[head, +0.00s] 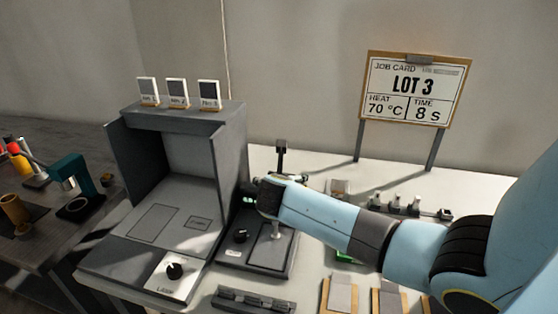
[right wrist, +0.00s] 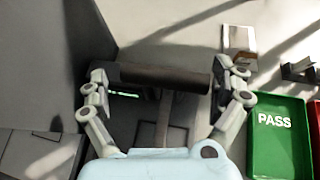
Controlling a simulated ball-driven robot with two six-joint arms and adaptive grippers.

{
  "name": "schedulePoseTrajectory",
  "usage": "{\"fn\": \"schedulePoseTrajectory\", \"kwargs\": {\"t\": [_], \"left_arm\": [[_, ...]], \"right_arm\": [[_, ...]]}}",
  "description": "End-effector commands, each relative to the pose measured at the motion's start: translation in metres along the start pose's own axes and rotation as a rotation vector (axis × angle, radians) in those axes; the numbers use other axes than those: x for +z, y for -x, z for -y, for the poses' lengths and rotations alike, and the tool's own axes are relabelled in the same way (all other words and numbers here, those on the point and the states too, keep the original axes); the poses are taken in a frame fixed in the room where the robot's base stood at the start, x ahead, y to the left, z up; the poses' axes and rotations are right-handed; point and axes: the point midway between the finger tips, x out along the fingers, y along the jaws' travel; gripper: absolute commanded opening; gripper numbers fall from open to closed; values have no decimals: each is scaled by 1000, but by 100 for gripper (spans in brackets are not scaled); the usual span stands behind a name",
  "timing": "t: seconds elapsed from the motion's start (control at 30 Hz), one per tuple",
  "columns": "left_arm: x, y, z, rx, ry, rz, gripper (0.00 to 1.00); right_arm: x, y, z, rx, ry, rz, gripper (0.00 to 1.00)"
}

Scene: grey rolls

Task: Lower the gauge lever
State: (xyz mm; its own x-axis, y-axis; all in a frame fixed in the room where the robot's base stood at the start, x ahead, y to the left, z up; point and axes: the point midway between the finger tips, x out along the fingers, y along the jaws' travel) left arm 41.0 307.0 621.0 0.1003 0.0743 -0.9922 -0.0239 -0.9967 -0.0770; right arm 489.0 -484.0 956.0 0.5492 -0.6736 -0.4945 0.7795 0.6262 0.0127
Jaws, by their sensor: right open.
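The gauge (head: 226,256) is a dark grey unit with a black knob and a small green display, right of the grey booth. A black upright part (head: 281,152) rises behind my right gripper (head: 268,192) and looks like part of the lever. In the right wrist view, a dark horizontal bar (right wrist: 165,77), which looks like the lever's handle, lies across the space between the fingers of my open right gripper (right wrist: 169,73). One finger is near each end of the bar; I cannot tell whether they touch it. My right forearm hides part of the gauge. My left gripper is out of view.
The grey booth (head: 180,115) with a lamp knob (head: 174,270) stands close on the left. A green PASS tray (right wrist: 278,140) lies at right in the wrist view. A job card (head: 413,90) stands at the back. A dark slotted rack (head: 253,299) lies in front.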

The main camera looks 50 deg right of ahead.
Motion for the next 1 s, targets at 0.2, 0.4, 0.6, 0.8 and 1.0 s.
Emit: {"fn": "schedulePoseTrajectory", "kwargs": {"t": [0.2,0.4,0.6,0.8,1.0], "left_arm": [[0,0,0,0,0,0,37],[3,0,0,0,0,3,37],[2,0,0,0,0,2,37],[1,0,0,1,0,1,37],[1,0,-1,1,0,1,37]], "right_arm": [[-1,0,1,-3,2,-1,100],[-1,6,1,-2,2,-1,100],[-2,42,1,0,-1,-2,100],[-2,87,0,0,-1,-2,100],[-2,114,0,-1,1,-2,100]]}}
